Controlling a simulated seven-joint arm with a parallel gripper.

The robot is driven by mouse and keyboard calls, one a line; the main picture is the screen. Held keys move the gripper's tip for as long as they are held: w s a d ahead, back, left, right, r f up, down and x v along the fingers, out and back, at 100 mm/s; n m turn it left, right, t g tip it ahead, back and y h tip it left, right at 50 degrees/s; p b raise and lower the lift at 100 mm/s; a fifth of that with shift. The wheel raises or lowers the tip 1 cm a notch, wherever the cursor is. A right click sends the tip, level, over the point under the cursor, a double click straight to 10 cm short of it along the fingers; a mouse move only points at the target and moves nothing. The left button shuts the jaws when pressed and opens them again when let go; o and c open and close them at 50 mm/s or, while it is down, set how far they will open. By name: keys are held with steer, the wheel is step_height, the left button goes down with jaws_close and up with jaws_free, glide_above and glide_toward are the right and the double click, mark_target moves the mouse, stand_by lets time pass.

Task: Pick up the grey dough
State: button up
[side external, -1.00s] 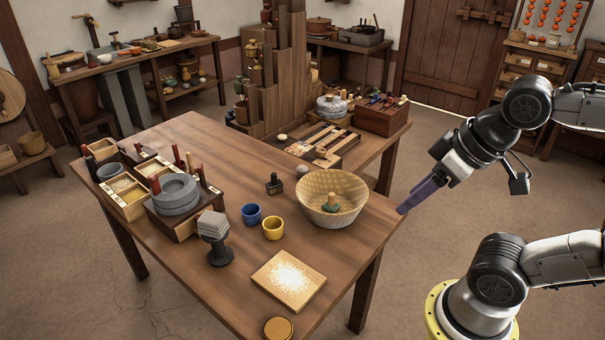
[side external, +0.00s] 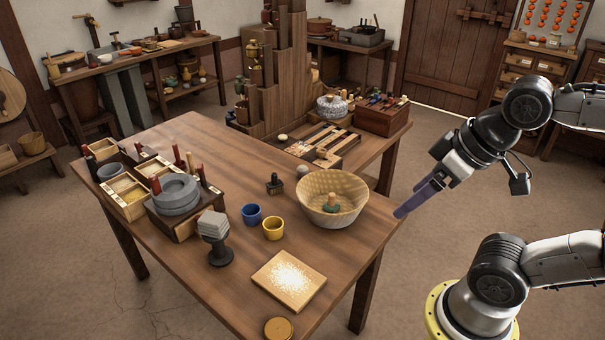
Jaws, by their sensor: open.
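A small grey ball (side external: 302,170), which looks like the grey dough, sits on the wooden table (side external: 225,150) just behind the rim of a woven basket (side external: 340,213). The basket hides part of the table in front of it. My gripper (side external: 403,211), with long purple fingers, is at the table's right edge, to the right of the basket and well apart from the ball. It is open and holds nothing.
A floured board (side external: 289,280) lies in front.

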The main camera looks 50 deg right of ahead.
steer(key=w+d+r+t, duration=0.1)
steer(key=w+r+t, duration=0.1)
steer(key=w+r, duration=0.4)
steer(key=w+r+t, duration=0.1)
steer(key=w+r, duration=0.3)
steer(key=w, duration=0.4)
steer(key=m+g+h, duration=0.2)
steer(key=m+g, duration=0.1)
steer(key=m, duration=0.2)
glide_above(305, 169)
steer(key=s+a, duration=0.2)
steer(key=s, duration=0.3)
step_height(305, 169, down, 31)
steer(key=x, duration=1.2)
steer(key=shift+w+d+f, duration=0.1)
steer(key=shift+f, duration=0.1)
